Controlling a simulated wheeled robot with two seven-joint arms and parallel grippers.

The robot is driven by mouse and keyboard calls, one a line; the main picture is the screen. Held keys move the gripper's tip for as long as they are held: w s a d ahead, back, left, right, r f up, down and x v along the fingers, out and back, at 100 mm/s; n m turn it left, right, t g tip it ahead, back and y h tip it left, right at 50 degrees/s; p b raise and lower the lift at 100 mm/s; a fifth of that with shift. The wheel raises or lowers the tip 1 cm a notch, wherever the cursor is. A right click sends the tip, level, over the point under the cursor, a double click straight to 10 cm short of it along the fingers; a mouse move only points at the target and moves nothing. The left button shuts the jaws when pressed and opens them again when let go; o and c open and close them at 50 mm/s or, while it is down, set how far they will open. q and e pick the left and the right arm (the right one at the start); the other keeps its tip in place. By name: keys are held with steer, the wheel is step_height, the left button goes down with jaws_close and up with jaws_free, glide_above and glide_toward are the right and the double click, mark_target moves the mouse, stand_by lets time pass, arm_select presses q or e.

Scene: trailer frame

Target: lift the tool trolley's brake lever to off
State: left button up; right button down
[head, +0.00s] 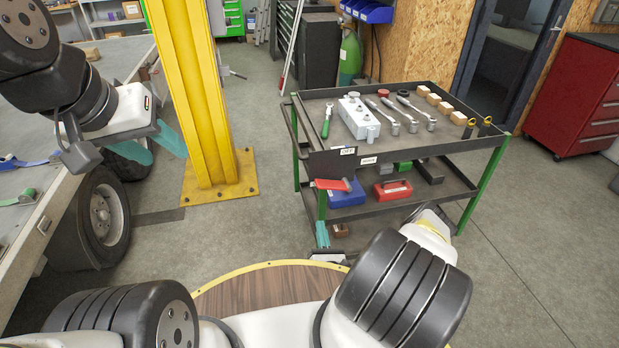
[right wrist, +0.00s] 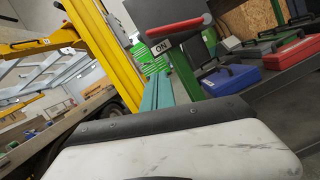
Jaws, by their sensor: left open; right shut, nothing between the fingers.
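The tool trolley (head: 420,147) stands right of centre in the head view. Its red brake lever (head: 332,185) sticks out at the near left corner, roughly level, below the OFF label (head: 348,151). In the right wrist view the lever (right wrist: 165,34) crosses the top, just above the ON label (right wrist: 160,47). My right gripper (head: 322,235) is shut and empty, below the lever beside the trolley's near left leg. Its teal fingers (right wrist: 163,92) show in the wrist view, apparently apart from the lever. My left gripper (head: 167,152) is open and empty by the yellow post.
The trolley's top holds wrenches (head: 390,118), a white box (head: 358,117) and wooden blocks (head: 446,108). A blue case (head: 346,194) and a red toolbox (head: 392,190) sit lower. A yellow post (head: 195,90) stands left. Floor between post and trolley is clear.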

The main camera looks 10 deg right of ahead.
mark_target(333, 183)
steer(key=w+d+r, duration=0.1)
steer(key=w+r, duration=0.5)
steer(key=w, duration=0.4)
steer(key=shift+d, duration=0.25)
steer(key=shift+d+r, duration=0.1)
steer(key=shift+r, duration=0.1)
